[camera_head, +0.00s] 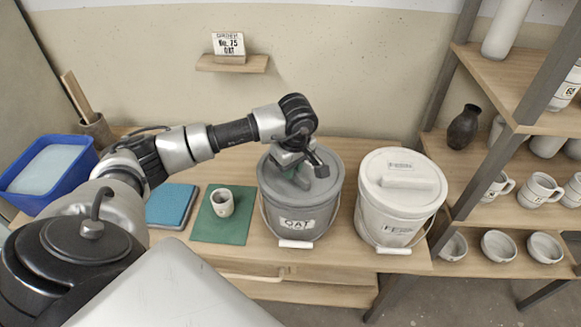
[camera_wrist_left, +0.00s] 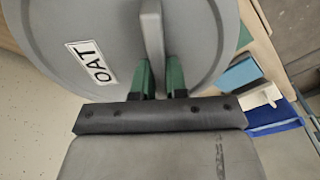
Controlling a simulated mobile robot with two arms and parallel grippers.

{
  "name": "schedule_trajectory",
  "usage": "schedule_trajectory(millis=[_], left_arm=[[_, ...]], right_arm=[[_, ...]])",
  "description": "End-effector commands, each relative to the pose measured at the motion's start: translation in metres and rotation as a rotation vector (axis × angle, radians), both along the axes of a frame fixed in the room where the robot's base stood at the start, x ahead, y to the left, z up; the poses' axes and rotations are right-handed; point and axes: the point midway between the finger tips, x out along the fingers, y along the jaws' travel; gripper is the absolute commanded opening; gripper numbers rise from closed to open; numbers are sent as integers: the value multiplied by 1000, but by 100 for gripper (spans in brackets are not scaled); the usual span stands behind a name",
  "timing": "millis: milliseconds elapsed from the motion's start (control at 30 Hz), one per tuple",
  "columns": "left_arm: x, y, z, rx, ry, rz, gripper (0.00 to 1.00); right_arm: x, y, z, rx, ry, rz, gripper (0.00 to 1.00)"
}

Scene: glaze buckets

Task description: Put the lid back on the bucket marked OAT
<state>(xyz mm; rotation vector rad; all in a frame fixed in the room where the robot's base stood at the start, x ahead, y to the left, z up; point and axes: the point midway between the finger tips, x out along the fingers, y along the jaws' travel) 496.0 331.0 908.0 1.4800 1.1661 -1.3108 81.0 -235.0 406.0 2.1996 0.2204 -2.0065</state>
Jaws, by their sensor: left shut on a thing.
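The grey bucket marked OAT (camera_head: 297,236) stands upright on the wooden bench, with its label facing front. A grey round lid (camera_head: 328,182) lies over its mouth; I cannot tell whether it is fully seated or slightly above the rim. In the left wrist view the lid (camera_wrist_left: 198,40) carries an OAT label and a raised bar handle (camera_wrist_left: 153,35). My left gripper (camera_head: 300,172) is over the lid, its green-tipped fingers (camera_wrist_left: 160,80) on either side of the handle, shut on it. The gripper hides part of the lid in the head view. My right gripper is out of view.
A pale lidded bucket (camera_head: 400,208) stands close on the right. A small cup (camera_head: 222,203) on a green mat (camera_head: 208,228), a blue sponge-like block (camera_head: 172,204) and a blue tub (camera_head: 77,166) are left. Shelves with pottery (camera_head: 490,205) stand at far right. A card (camera_head: 229,44) sits on the wall ledge.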

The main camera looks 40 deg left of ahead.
Motion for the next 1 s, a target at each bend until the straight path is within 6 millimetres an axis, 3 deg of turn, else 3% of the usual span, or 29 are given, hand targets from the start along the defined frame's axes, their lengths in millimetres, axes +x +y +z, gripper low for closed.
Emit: schedule_trajectory(millis=[367,400,567,767,933,1000], left_arm=[[0,0,0,0,-1,0,0],[0,0,0,0,-1,0,18],[0,0,0,0,0,0,42],[0,0,0,0,0,0,43],[0,0,-1,0,1,0,69],[0,0,-1,0,0,0,69]], right_arm=[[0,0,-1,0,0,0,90],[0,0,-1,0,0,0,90],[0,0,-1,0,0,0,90],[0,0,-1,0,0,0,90],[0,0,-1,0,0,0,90],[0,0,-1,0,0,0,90]])
